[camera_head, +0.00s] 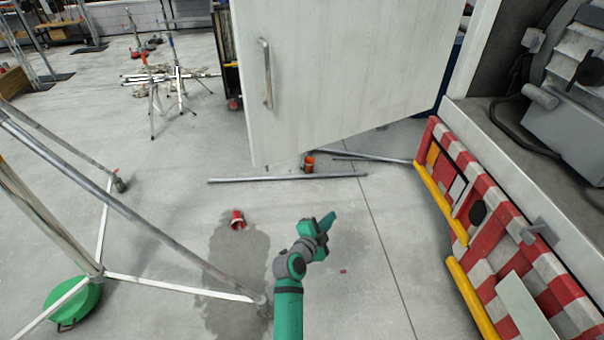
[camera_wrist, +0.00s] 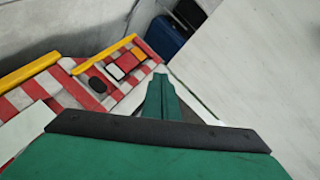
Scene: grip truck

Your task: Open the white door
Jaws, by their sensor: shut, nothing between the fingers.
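The white door (camera_head: 345,70) stands in the upper middle of the head view, swung out at an angle from the truck on the right. Its metal bar handle (camera_head: 266,74) is near the door's left edge. My gripper (camera_head: 328,222) is below and in front of the door, apart from door and handle in the picture. It is shut and empty. In the wrist view the closed fingers (camera_wrist: 159,82) show in the middle, and the white door (camera_wrist: 255,70) fills the right side. The handle is not visible in the wrist view.
The truck's red-and-white striped panel (camera_head: 500,245) with yellow edges is at right. Metal poles (camera_head: 285,178) and a red cup (camera_head: 238,220) lie on the floor. A tripod frame (camera_head: 130,210) stands at left, beside a green round object (camera_head: 72,302). Floor around my arm is mostly clear.

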